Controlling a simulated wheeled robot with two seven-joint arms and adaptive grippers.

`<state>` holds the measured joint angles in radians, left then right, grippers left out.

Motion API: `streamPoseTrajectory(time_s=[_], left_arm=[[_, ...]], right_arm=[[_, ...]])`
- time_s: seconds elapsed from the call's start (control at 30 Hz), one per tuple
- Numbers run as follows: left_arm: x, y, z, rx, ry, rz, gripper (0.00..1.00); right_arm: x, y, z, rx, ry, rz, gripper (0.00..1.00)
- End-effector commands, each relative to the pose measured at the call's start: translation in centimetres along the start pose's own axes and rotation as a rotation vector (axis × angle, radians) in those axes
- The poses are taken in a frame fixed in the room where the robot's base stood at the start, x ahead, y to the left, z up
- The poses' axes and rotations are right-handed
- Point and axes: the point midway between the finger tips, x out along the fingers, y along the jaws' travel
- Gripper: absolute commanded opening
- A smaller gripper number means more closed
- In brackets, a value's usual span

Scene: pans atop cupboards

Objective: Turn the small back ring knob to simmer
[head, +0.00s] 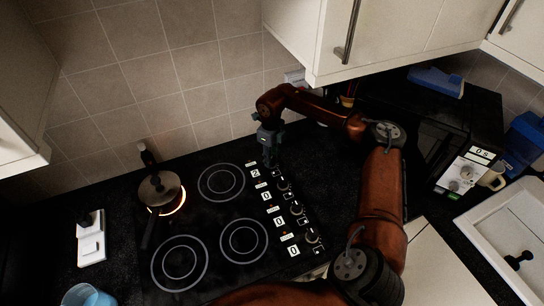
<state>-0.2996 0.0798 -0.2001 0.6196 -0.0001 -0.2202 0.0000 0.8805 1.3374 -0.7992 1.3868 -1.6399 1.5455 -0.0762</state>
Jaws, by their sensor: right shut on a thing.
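The black cooktop (210,212) has a column of knobs along its right side, with small number displays beside them. The small back ring (221,182) is dark. My right gripper (273,164) points down at the back end of the knob column and is shut on the rearmost knob, which it mostly hides. Visible knobs in front of it include one at mid column (297,208) and the front one (312,236). The rearmost display (255,173) seems to read 2; the others seem to read 0. My left gripper is out of view.
A lidded pan (161,191) stands on the glowing back left ring. A wall cupboard (380,35) hangs above my right arm. A microwave (455,130) stands at right. A white socket plate (91,238) and a blue cup (88,296) are at left.

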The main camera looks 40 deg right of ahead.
Motion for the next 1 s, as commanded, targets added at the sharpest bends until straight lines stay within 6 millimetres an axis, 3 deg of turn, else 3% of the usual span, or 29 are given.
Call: streamPoseTrajectory(time_s=[0.37,0.87,0.9,1.0], left_arm=[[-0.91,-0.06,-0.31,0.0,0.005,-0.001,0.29],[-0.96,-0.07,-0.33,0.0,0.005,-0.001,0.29],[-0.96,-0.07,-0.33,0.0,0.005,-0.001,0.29],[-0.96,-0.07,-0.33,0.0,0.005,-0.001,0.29]], right_arm=[[-0.21,-0.13,0.07,0.149,-0.004,-0.002,0.02],[-0.18,-0.16,0.09,0.168,-0.005,-0.003,0.02],[-0.18,-0.17,0.09,0.168,-0.005,-0.003,0.28],[-0.16,-0.14,0.08,0.167,-0.004,-0.002,0.34]])
